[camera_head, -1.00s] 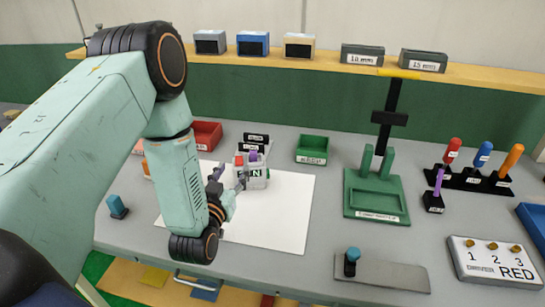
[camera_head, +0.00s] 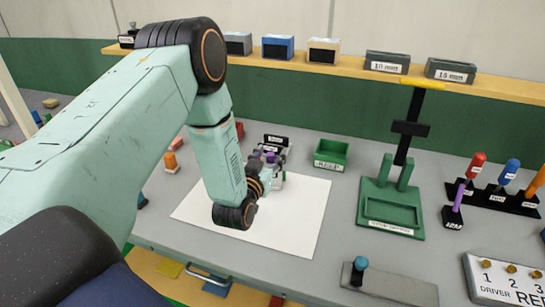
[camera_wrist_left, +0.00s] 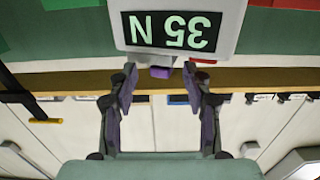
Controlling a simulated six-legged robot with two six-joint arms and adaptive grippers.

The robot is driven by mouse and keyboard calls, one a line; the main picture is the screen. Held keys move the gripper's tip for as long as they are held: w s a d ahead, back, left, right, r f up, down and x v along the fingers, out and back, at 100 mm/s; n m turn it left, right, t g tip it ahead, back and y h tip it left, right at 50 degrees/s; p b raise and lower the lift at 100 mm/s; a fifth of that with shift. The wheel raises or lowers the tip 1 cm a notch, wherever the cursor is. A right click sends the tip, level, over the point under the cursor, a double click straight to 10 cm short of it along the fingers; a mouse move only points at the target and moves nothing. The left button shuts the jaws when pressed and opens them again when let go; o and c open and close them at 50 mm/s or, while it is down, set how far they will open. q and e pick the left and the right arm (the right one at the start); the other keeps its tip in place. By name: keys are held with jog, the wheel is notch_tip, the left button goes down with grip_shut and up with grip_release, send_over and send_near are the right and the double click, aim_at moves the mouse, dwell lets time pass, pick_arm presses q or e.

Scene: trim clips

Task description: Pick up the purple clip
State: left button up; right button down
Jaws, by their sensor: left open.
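The purple clip (camera_wrist_left: 160,72) sits on the edge of a grey-white block (camera_wrist_left: 226,35) marked "35 N", which appears upside down in the left wrist view. My left gripper (camera_wrist_left: 159,84) is open, with one finger on each side of the clip and a visible gap to it on both sides. There the clip is hard to tell from the purple finger pads. My right gripper is not in view.
A red piece (camera_wrist_left: 204,61) shows beside the clip on the block. A green bin (camera_head: 331,154) and a green stand (camera_head: 391,205) are to the right. The white sheet (camera_head: 300,215) is clear in front.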

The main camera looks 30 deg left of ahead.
aim_at(270, 153)
pick_arm(q)
jog(key=shift+w+f, duration=0.1)
jog(key=shift+w, duration=0.45)
jog(key=shift+w+f, duration=0.1)
jog(key=shift+w, duration=0.1)
jog(key=shift+s+a+f, duration=0.1)
jog(key=shift+a, duration=0.4)
jog(key=shift+s+d, duration=0.1)
jog(key=shift+c, duration=1.1)
jog(key=shift+d, duration=0.35)
jog(key=shift+c, duration=1.3)
jog(key=shift+w+a, duration=0.15)
jog(key=shift+w, duration=0.05)
jog(key=c, duration=0.3)
jog(key=shift+s+a, duration=0.15)
jog(key=shift+a, duration=0.1)
jog(key=shift+c, duration=1)
jog(key=shift+d, duration=0.2)
jog(key=shift+d+r, duration=0.1)
jog(key=shift+r, duration=0.45)
notch_tip(270, 153, up, 8)
jog(key=shift+r+p, duration=0.25)
jog(key=shift+p, duration=0.2)
jog(key=shift+r, duration=0.2)
